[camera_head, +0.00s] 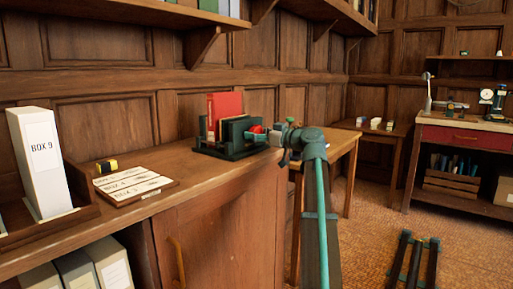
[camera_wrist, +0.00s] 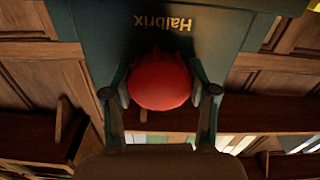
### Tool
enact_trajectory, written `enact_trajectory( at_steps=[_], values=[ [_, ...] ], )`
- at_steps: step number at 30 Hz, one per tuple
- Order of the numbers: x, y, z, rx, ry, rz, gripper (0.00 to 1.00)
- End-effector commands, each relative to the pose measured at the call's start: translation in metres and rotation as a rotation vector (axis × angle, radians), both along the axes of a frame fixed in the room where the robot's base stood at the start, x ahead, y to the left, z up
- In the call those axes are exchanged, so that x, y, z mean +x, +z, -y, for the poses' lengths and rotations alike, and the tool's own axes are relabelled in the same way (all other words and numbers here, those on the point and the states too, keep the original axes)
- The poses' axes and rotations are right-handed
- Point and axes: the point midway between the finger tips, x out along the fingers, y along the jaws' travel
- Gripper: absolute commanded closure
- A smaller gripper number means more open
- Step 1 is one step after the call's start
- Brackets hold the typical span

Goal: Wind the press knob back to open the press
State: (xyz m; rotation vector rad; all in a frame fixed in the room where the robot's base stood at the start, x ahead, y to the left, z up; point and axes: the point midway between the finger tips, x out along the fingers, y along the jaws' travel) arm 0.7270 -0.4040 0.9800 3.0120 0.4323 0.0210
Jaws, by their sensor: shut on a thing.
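The dark green press (camera_head: 238,152) stands on the wooden counter (camera_head: 225,175) in the head view, with a red book or board (camera_head: 226,104) upright in it. Its red knob (camera_head: 257,130) faces right, toward my gripper (camera_head: 272,136). In the wrist view the round red knob (camera_wrist: 160,82) sits between my two fingers, which are shut on it from both sides. Behind it is the press's dark plate (camera_wrist: 205,35) with "Halbrix" in gold, upside down. How far the press is open is hard to tell, and the knob's shaft is hidden.
A white box file marked BOX 9 (camera_head: 42,160) stands farther left. A red-drawer workbench (camera_head: 463,135) is at the right.

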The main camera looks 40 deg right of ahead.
Motion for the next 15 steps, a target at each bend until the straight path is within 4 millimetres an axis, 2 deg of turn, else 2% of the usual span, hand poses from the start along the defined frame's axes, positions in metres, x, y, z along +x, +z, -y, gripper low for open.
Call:
enact_trajectory(
  at_steps=[1, 15],
  values=[
    [0.0012, -0.0056, 0.0011, -0.041, 0.000, 0.015, 0.76],
    [0.0014, -0.0055, 0.0012, -0.457, -0.001, 0.137, 0.76]
  ],
)
